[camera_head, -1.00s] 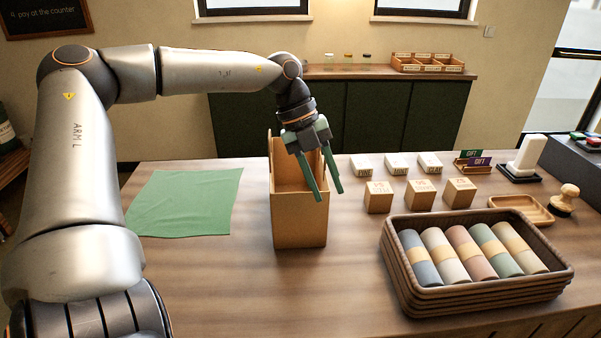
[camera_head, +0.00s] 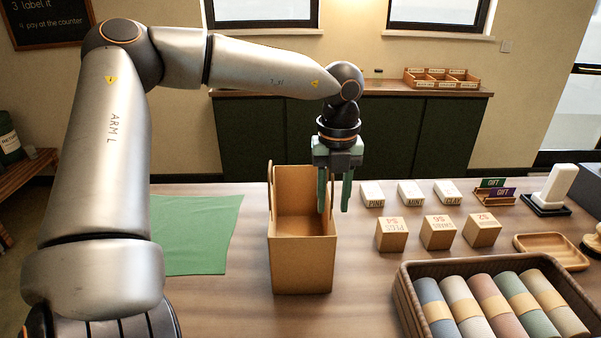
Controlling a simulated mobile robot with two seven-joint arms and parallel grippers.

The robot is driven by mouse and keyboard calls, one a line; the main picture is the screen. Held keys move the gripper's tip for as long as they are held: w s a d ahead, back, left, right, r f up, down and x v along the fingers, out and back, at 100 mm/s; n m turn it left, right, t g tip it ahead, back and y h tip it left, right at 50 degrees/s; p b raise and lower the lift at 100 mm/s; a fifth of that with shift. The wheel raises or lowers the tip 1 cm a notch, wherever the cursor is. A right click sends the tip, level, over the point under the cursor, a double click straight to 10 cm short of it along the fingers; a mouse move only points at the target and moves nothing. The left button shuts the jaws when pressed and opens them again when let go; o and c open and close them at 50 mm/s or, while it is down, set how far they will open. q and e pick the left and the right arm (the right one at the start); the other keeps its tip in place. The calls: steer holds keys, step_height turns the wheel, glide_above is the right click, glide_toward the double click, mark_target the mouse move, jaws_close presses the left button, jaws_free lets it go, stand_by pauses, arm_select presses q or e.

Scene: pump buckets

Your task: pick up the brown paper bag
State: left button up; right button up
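The brown paper bag (camera_head: 302,265) stands upright and open on the wooden counter, left of the counter's middle, with a tall back side and a handle showing at its left. My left gripper (camera_head: 334,210) is over the bag's right edge, fingers pointing down. Its two green fingers are apart, one in front of the bag's opening and one to the right of it. Nothing shows held between them. I cannot tell whether the fingers touch the bag's right side. My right gripper is out of view.
A green cloth (camera_head: 198,235) lies left of the bag. Small boxes (camera_head: 437,232) and white blocks (camera_head: 411,193) stand to the right. A woven basket (camera_head: 405,300) of rolled cloths is at front right. The counter before the bag is clear.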

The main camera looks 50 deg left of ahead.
mark_target(333, 217)
arm_select(q)
steer(key=shift+w+f+p, duration=0.1)
steer(key=shift+f+p, duration=0.6)
steer(key=shift+f, duration=2.2)
steer(key=shift+c, duration=0.4)
jaws_close()
